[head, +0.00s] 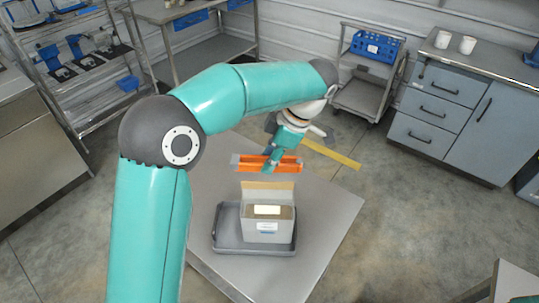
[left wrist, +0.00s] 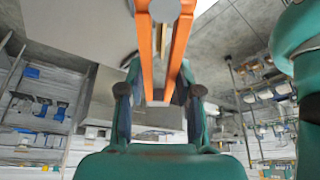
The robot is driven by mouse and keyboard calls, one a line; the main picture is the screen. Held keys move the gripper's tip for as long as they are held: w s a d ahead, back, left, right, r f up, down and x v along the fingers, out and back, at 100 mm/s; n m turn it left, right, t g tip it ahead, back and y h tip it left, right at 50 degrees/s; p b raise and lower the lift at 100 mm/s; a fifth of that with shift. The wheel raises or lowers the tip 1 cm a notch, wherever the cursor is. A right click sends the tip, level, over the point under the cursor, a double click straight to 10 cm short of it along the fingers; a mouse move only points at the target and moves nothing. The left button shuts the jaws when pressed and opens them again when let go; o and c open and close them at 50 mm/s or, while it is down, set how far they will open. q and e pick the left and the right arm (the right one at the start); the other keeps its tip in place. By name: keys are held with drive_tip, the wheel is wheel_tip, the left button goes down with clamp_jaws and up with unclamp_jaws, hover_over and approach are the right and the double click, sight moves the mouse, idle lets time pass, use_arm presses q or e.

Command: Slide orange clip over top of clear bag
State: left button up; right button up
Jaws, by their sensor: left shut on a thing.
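The orange clip (head: 284,168) is a pair of long parallel bars, held level above the table. My left gripper (head: 272,163) is shut on it. In the left wrist view the clip's two orange bars (left wrist: 145,50) run between the gripper's fingers (left wrist: 158,92), joined by a pale round part. A pale grey, box-like container (head: 267,230) stands below the clip in a dark grey tray, its top open and a tan flap raised at the back. The clip is apart from it. I cannot make out a clear bag for sure. My right gripper is out of view.
The dark grey tray (head: 226,240) sits on a grey metal table (head: 320,230) with free room to its right. Behind are a wire shelf (head: 80,60), a cart with a blue crate (head: 375,47) and grey drawers (head: 435,108). A yellow stripe (head: 332,154) marks the floor.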

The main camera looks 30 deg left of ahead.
sight(267, 184)
use_arm(q)
wheel_tip(267, 184, down, 4)
drive_tip(key=b, duration=0.2)
drive_tip(key=shift+f+b, duration=0.1)
drive_tip(key=shift+b, duration=0.3)
drive_tip(key=shift+f+b, duration=1.45)
drive_tip(key=shift+f, duration=0.25)
drive_tip(key=shift+d, duration=0.2)
drive_tip(key=o, duration=1.7)
drive_tip(key=shift+r, duration=0.1)
drive_tip(key=shift+r+p, duration=2.6)
drive_tip(key=shift+r, duration=0.85)
